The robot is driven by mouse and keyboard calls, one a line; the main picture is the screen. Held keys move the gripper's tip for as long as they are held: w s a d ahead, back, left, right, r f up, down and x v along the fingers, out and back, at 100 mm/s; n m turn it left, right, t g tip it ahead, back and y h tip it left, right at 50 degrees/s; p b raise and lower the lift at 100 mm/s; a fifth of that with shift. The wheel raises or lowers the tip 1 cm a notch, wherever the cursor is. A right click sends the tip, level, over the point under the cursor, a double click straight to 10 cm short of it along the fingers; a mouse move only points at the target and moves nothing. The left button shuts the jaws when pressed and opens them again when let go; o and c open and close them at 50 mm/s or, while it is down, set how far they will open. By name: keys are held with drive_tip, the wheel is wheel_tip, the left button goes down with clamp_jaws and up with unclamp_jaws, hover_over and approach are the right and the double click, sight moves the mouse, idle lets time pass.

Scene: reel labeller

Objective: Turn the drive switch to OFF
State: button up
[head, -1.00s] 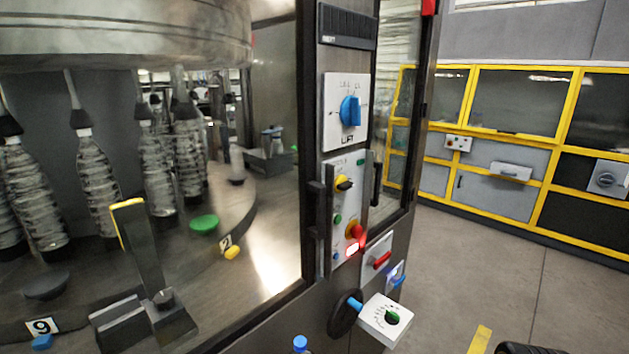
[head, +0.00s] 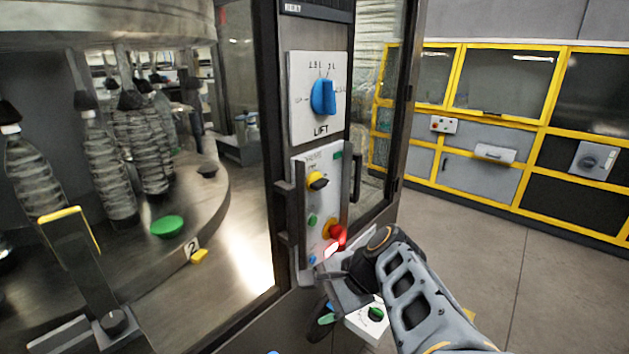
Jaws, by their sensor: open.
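The control panel (head: 300,222) on the dark machine post carries a yellow-and-black rotary switch (head: 317,181) under a small blurred label. I take this for the drive switch, but its label and set position cannot be read. My gripper (head: 333,300) is in front of the lower post, below the panel and well below this switch. It is open, touches no part of the switch, and its fingertips are hard to make out.
Above is a LIFT plate with a blue knob (head: 323,97). Lower on the panel are a red-and-yellow knob (head: 333,230) and a lit red lamp. A vertical handle (head: 356,178) stands close right. A white box with a green knob (head: 375,314) juts out below my gripper.

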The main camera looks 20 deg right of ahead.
drive_tip(key=w+d+r+m+t+y, duration=0.2)
drive_tip(key=d+r+m+t, duration=0.3)
drive_tip(key=r+m, duration=0.25)
drive_tip(key=m+t, duration=0.6)
drive_tip(key=m, duration=0.2)
approach(324, 184)
drive_tip(key=shift+n, duration=0.25)
drive_tip(key=p+x, duration=0.2)
drive_tip(key=x, duration=0.8)
drive_tip(key=shift+w+p, duration=0.1)
drive_tip(key=shift+p, duration=0.25)
drive_tip(key=c, duration=0.9)
drive_tip(key=shift+c, duration=0.2)
